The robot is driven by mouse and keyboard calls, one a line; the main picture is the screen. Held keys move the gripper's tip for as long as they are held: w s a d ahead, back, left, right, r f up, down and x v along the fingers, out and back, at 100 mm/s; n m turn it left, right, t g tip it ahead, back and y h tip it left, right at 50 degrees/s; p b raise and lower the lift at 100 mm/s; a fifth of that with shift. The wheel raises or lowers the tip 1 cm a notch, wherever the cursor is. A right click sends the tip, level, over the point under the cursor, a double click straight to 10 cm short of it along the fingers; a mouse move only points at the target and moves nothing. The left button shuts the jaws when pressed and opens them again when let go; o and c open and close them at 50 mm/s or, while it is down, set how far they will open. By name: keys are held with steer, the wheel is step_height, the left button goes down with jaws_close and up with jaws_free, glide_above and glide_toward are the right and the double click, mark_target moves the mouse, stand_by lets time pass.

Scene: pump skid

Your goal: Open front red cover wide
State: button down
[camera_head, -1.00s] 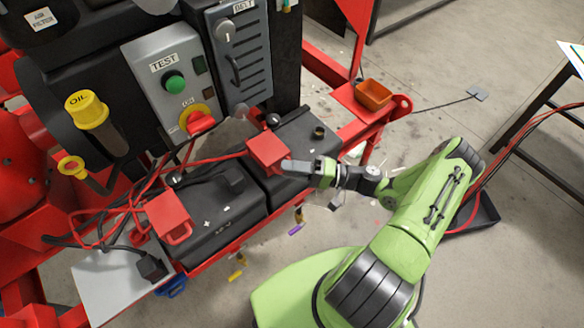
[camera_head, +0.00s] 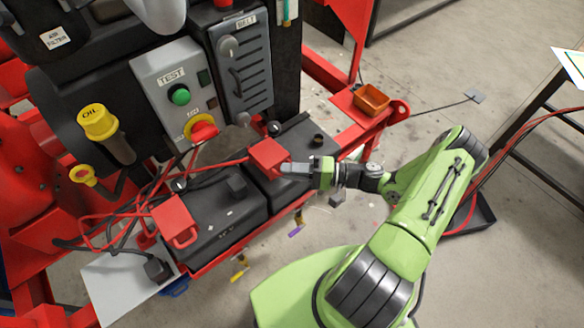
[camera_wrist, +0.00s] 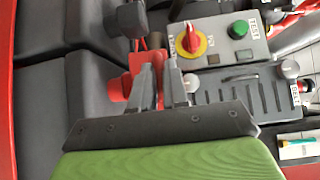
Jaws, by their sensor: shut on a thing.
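Two red terminal covers sit on the black batteries. One red cover (camera_head: 268,156) is by my gripper (camera_head: 287,168), and the other red cover (camera_head: 174,216) with a loop handle is farther left. My gripper is shut on the edge of the first cover from the right. In the wrist view my gripper (camera_wrist: 161,72) has its fingers close together, with red of the held cover (camera_wrist: 146,63) behind and beside them. The fingers hide part of the cover, and I cannot tell exactly how far it is tilted.
The grey TEST box (camera_head: 172,88) and the vented BELT panel (camera_head: 243,75) stand behind the batteries. Red cables (camera_head: 130,198) run across the left. An orange bin (camera_head: 371,98) sits on the red frame.

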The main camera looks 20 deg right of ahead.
steer(key=w+a+r+m+g+h+p, duration=0.4)
steer(key=w+r+m+g+h+p, duration=0.2)
steer(key=w+r+p, duration=0.6)
steer(key=shift+r+m+g+p, duration=0.45)
steer(key=shift+m+g+p, duration=0.25)
steer(key=shift+g+p, duration=0.8)
steer(key=c, duration=1.5)
jaws_free()
steer(key=shift+a, duration=0.1)
steer(key=o, duration=0.3)
steer(key=shift+w+a, duration=0.1)
steer(key=shift+w, duration=0.15)
steer(key=v, duration=1.5)
steer(key=shift+s+d+r, duration=0.25)
steer(key=shift+s+r, duration=0.05)
steer(key=shift+r, duration=0.05)
